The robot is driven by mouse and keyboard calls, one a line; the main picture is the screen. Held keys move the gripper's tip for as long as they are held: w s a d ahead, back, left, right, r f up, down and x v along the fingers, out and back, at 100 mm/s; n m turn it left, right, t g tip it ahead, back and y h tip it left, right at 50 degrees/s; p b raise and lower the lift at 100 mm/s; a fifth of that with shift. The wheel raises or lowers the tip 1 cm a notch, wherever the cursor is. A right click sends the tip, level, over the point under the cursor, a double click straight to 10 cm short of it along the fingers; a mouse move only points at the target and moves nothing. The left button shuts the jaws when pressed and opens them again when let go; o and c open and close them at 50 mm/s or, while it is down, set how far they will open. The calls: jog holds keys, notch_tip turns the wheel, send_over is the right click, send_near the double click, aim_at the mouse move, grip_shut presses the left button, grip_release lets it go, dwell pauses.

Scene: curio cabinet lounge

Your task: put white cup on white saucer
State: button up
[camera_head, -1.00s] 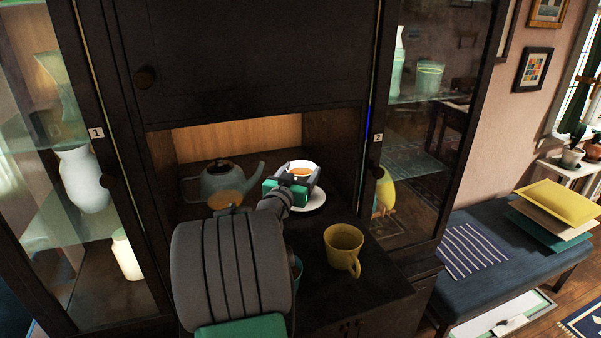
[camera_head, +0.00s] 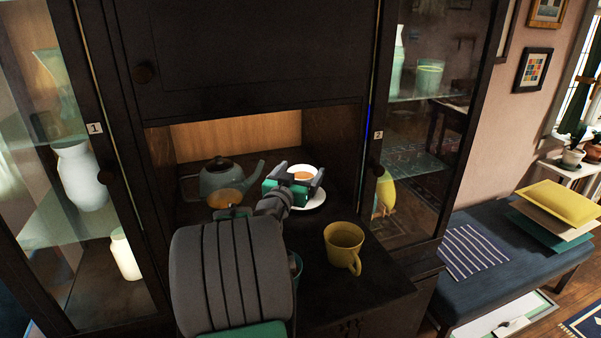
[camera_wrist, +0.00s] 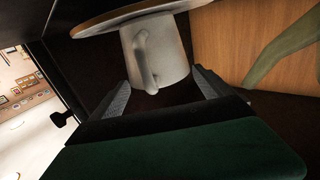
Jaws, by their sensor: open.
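The white cup (camera_head: 305,168) holds brown liquid and stands upright on the white saucer (camera_head: 316,201) in the cabinet's lit niche. In the wrist view the cup (camera_wrist: 172,50) appears upside down, its handle facing the camera and its base against the saucer (camera_wrist: 125,18). My gripper (camera_head: 300,174) is open, with one finger on each side of the cup in the head view. In the wrist view the fingers of my gripper (camera_wrist: 162,80) flank the cup's rim end, with gaps visible. My gripper hides part of the cup and saucer in the head view.
A grey-blue teapot (camera_head: 220,178) stands left of the cup, an orange-topped vessel (camera_head: 226,198) in front of it. A yellow mug (camera_head: 343,245) stands at the front right. A blue vessel (camera_head: 297,265) is mostly hidden by my arm. Niche walls enclose the space.

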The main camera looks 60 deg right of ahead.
jog(key=shift+f, duration=0.55)
jog(key=shift+r+p, duration=0.2)
jog(key=shift+p, duration=0.15)
jog(key=shift+r+p, duration=0.5)
jog(key=shift+p, duration=0.25)
jog(key=s+a+b, duration=0.1)
jog(key=a+b, duration=0.2)
jog(key=a, duration=0.9)
jog(key=shift+r+b, duration=0.15)
jog(key=shift+b, duration=0.2)
jog(key=shift+s+r, duration=0.1)
